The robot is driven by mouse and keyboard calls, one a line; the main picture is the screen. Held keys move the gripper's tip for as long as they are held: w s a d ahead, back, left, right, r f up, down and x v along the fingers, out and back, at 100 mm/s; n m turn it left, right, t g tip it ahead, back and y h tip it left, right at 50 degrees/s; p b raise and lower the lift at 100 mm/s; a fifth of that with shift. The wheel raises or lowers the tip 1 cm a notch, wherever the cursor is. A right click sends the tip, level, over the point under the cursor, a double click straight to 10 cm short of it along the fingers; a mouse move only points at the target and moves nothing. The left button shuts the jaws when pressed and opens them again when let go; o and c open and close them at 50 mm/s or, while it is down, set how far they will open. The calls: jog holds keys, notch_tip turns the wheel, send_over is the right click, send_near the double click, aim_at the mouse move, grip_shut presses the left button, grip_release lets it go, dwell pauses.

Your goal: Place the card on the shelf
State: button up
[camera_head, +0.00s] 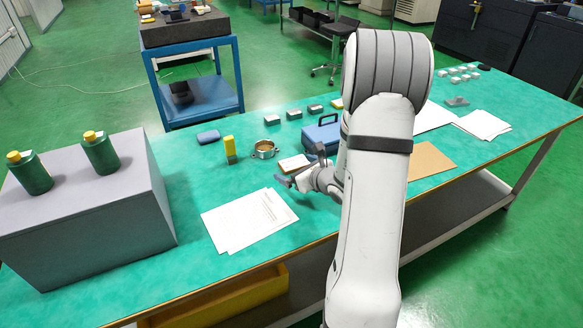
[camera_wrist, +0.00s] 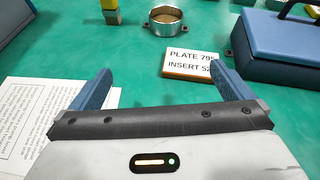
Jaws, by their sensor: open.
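In the head view my gripper (camera_head: 297,176) hangs just in front of the card. A grey lower shelf (camera_head: 433,215) runs under the bench; a blue cart shelf (camera_head: 213,96) stands behind.
A blue toolbox (camera_wrist: 282,42) stands right of the card, and a metal ring (camera_wrist: 166,20) behind it. Paper sheets (camera_head: 246,219) lie at the front left. A grey box with green bottles (camera_head: 85,215) fills the bench's left end. Bench top is clear between papers and ring.

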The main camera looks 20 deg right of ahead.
aim_at(296, 164)
jog(key=d+f+m+h, duration=0.1)
jog(key=d, duration=0.1)
jog(key=d+f+m+h, duration=0.1)
jog(key=d+f+m, duration=0.1)
jog(key=shift+w+d+f, duration=0.15)
jog(key=shift+d+f, duration=0.05)
jog(key=x, duration=0.7)
jog(key=shift+w+a+r+p, duration=0.15)
jog(key=shift+w+p, duration=0.05)
jog(key=shift+p, duration=0.15)
jog(key=c, duration=0.9)
